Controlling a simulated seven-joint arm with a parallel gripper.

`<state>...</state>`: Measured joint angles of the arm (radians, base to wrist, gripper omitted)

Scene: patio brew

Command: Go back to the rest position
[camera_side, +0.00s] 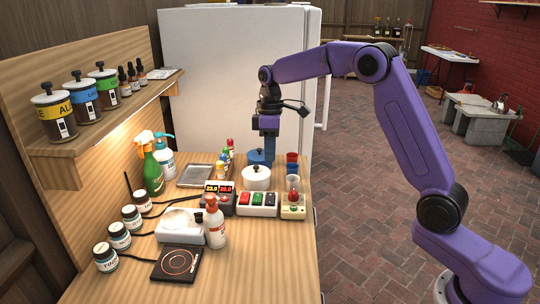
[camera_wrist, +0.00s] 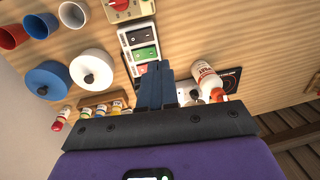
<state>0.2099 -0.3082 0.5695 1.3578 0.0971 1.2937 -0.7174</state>
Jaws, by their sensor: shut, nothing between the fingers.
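My gripper (camera_side: 269,152) hangs from my purple arm above the wooden workbench (camera_side: 283,270), close to the blue lidded pot. In the wrist view its dark blue fingers (camera_wrist: 156,84) are together with nothing between them. The blue pot (camera_side: 257,157) stands behind the white lidded pot (camera_side: 257,178). Both pots also show at the left of the wrist view, the blue one (camera_wrist: 46,78) beside the white one (camera_wrist: 92,72). I cannot tell the exact height of my gripper above the bench.
Red and blue cups (camera_side: 292,168) stand right of the pots. A switch box (camera_side: 258,204), a red-digit display (camera_side: 220,194), a white-and-red bottle (camera_side: 214,228) and a hot plate (camera_side: 177,263) stand in front. A shelf with jars (camera_side: 110,130) is at left, a white fridge (camera_side: 235,80) behind.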

